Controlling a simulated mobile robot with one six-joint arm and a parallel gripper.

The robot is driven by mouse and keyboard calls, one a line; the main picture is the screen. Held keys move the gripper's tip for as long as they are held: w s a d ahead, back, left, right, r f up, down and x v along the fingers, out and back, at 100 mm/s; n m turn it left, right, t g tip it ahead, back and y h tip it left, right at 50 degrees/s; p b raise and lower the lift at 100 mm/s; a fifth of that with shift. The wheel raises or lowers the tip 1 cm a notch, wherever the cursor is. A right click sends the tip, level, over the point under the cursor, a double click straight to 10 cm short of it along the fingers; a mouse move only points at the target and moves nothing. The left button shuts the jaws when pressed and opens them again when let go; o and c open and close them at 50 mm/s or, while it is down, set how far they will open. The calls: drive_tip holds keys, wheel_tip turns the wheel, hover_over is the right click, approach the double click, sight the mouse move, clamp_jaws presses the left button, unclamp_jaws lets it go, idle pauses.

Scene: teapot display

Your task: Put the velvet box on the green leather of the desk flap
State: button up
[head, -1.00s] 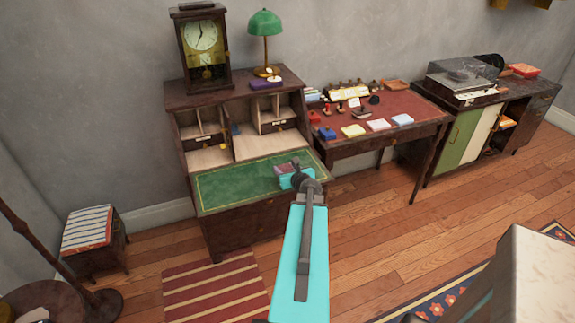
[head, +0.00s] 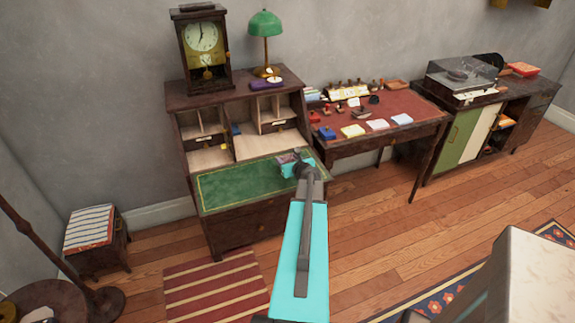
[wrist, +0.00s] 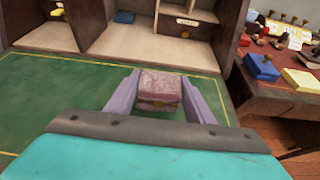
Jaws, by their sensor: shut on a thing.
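The velvet box, a small dusty-pink block (wrist: 160,88) with a brassy spot on its front, is between the two lilac fingers of my gripper (wrist: 163,98) in the wrist view. My gripper (head: 291,160) is shut on it. In the head view the box (head: 288,157) shows small at the far tip of my gripper, over the right part of the flap. The desk flap is folded down, with green leather (head: 232,187) edged by a gold line; the leather also shows in the wrist view (wrist: 50,100). I cannot tell whether the box touches the leather.
Pale cubbyholes (wrist: 135,43) stand behind the flap, with a small blue item (wrist: 124,17) inside. A red-topped table (head: 400,110) with stamps and coloured pads is close on the right. A clock (head: 203,48) and green lamp (head: 265,30) stand on top. The flap's left part is clear.

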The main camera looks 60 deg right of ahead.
drive_tip(key=shift+w+d, duration=0.1)
drive_tip(key=shift+d, duration=0.25)
drive_tip(key=shift+w+d+f, duration=0.1)
drive_tip(key=shift+d+f, duration=0.05)
drive_tip(key=shift+f, duration=0.1)
drive_tip(key=shift+f+p, duration=0.45)
drive_tip(key=shift+f, duration=1.1)
drive_tip(key=shift+f, duration=0.15)
drive_tip(key=o, duration=1.1)
drive_tip(key=shift+r, duration=0.2)
drive_tip(key=shift+b+v, duration=1.25)
drive_tip(key=shift+v, duration=4.8)
